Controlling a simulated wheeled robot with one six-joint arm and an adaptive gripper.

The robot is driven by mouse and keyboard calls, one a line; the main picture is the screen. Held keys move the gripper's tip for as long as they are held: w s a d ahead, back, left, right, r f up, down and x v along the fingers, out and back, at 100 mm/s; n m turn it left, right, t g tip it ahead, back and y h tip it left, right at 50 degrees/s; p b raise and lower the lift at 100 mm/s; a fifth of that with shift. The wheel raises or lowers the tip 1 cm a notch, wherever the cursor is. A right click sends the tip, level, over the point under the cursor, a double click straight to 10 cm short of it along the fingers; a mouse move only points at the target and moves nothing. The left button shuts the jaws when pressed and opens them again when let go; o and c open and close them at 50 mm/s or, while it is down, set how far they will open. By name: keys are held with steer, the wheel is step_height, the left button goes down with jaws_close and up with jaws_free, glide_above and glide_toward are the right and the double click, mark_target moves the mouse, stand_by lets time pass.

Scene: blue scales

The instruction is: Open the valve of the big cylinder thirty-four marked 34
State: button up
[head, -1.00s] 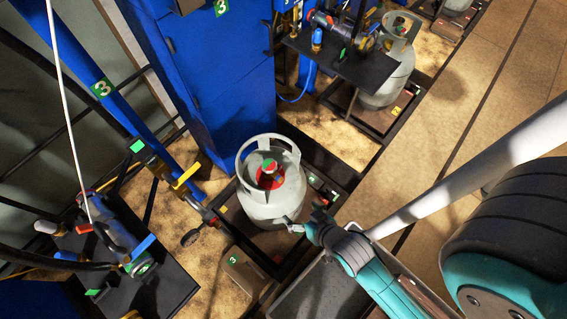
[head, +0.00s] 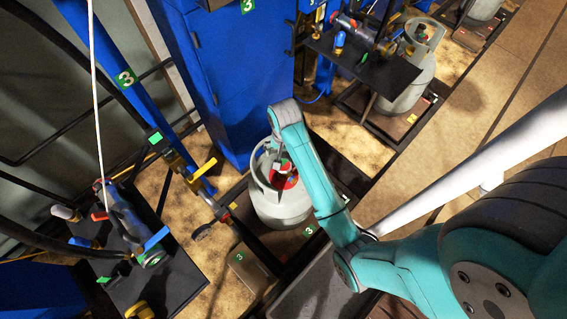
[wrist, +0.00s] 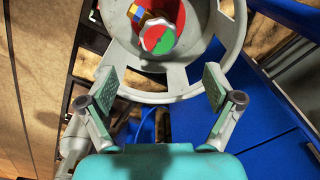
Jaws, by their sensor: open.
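A grey gas cylinder (head: 280,214) stands upright on a dark-framed scale beside the blue cabinet. A green 3 label sits near its foot; I cannot read a 34 on it. Its collar ring (wrist: 176,90) surrounds a valve with a round red and green knob (wrist: 158,38) in the wrist view. A small blue and yellow part shows beside the knob. My gripper (wrist: 160,84) is open and empty, with the ring between and beyond its fingers and the knob ahead, apart from them. In the head view my arm covers part of the cylinder's top and the fingers are mostly hidden.
A second grey cylinder (head: 408,88) stands on another scale farther back. The blue cabinet (head: 225,75) rises close behind the near cylinder. A black shelf (head: 160,275) with hoses and fittings is at left. Tan floor (head: 480,120) is open at right.

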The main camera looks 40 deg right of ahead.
mark_target(284, 165)
steer(key=f, duration=1)
steer(key=shift+w+d, duration=0.2)
steer(key=shift+d, duration=0.1)
steer(key=c, duration=1.1)
steer(key=shift+c, duration=0.2)
steer(key=n, duration=0.4)
steer(key=shift+n, duration=0.4)
steer(key=n, duration=0.5)
steer(key=shift+n, duration=0.3)
